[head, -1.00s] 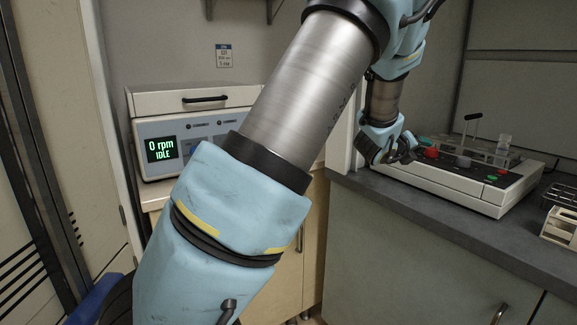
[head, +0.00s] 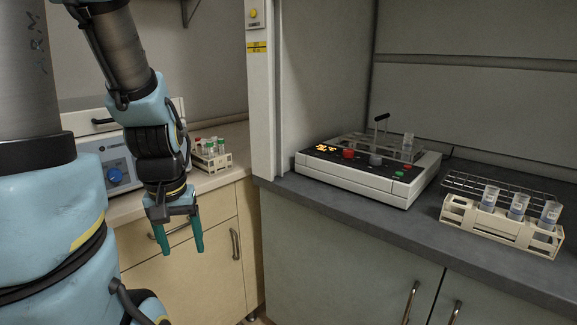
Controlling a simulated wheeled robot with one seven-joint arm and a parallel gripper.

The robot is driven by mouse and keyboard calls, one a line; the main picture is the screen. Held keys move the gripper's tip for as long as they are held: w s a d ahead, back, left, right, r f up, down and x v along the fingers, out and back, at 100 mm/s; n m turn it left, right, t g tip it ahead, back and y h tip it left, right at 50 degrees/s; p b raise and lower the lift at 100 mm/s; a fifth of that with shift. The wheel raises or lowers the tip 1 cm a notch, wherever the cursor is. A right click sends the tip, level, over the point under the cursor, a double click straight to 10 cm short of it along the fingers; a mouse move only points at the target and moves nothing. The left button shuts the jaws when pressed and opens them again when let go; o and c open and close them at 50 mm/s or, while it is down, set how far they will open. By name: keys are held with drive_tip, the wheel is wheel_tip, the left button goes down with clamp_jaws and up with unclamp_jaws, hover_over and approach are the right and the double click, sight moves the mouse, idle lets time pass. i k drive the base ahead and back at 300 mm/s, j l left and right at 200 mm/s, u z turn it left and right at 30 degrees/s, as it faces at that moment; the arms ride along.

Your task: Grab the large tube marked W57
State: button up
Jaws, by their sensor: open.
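Three large clear tubes with pale labels, a left one (head: 489,198), a middle one (head: 518,207) and a right one (head: 550,214), stand in a beige rack (head: 485,232) on the dark counter at the right. Another large tube (head: 408,143) stands upright in the white instrument (head: 370,180). The label writing is too small to read, so I cannot tell which tube is W57. My gripper (head: 179,250) hangs at the left in front of the light cabinet, fingers pointing down, open and empty. It is well apart from all the tubes.
A wire rack (head: 500,187) lies behind the tube rack. A small rack (head: 212,161) with red- and green-capped tubes sits on the left counter beside a box-shaped machine (head: 115,150). A white post (head: 261,90) stands between the counters. The dark counter's front strip is clear.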

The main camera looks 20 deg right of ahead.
sight(551, 213)
drive_tip(key=k+l, duration=0.1)
drive_tip(key=l, duration=0.25)
drive_tip(key=k+l, duration=0.15)
drive_tip(key=l, duration=0.2)
drive_tip(key=k+l, duration=0.1)
drive_tip(key=l, duration=0.25)
drive_tip(key=k+l, duration=0.1)
drive_tip(key=l, duration=0.25)
